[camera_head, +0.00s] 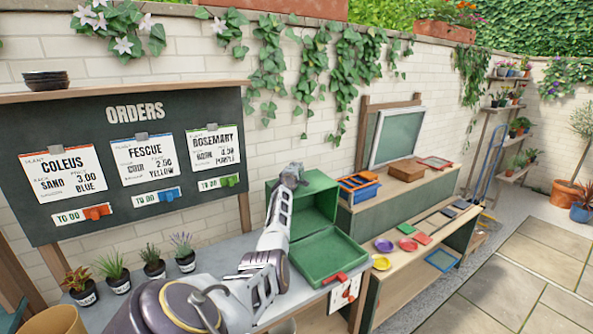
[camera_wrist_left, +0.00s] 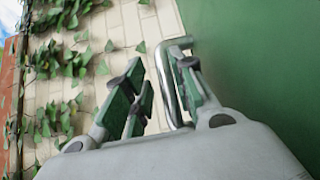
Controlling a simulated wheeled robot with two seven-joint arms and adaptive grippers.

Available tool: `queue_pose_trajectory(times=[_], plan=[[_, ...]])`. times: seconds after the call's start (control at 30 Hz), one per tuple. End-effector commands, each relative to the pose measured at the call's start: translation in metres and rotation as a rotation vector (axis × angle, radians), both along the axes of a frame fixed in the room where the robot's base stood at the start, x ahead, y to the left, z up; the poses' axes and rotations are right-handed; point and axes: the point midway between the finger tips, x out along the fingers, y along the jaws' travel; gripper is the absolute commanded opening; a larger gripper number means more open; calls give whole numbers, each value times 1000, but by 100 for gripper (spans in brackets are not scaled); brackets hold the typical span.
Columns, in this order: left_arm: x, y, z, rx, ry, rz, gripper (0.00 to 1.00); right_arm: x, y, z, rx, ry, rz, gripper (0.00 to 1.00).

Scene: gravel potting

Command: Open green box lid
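The green box (camera_head: 329,257) stands on the grey bench. Its hollow green lid (camera_head: 318,207) stands upright at the back, so the box looks open. My left gripper (camera_head: 291,174) is at the upper left edge of the lid, with my arm crossing in front of its left side. In the left wrist view, my left gripper (camera_wrist_left: 160,90) has its fingers apart. The metal handle (camera_wrist_left: 168,85) on the green lid surface (camera_wrist_left: 260,70) passes between them, close to the right finger. I cannot tell whether it touches. My right gripper is not in view.
Small potted plants (camera_head: 152,264) stand at the bench's left. The orders board (camera_head: 120,150) is on the wall behind. Ivy hangs above.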

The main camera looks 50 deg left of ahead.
Motion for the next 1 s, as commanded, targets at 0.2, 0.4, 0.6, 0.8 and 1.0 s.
queue_pose_trajectory(times=[0.2, 0.4, 0.6, 0.8, 1.0], plan=[[0, 0, 2, 2, -2, 0, 25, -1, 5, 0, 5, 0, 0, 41], [-2, -2, 4, 4, -6, 0, 25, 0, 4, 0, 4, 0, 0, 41], [-6, -8, 4, 4, -7, -3, 25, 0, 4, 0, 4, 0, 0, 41], [-14, -14, 4, 5, -6, -3, 25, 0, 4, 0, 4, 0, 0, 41], [-24, -19, 3, 3, -3, 2, 25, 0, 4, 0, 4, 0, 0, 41]])
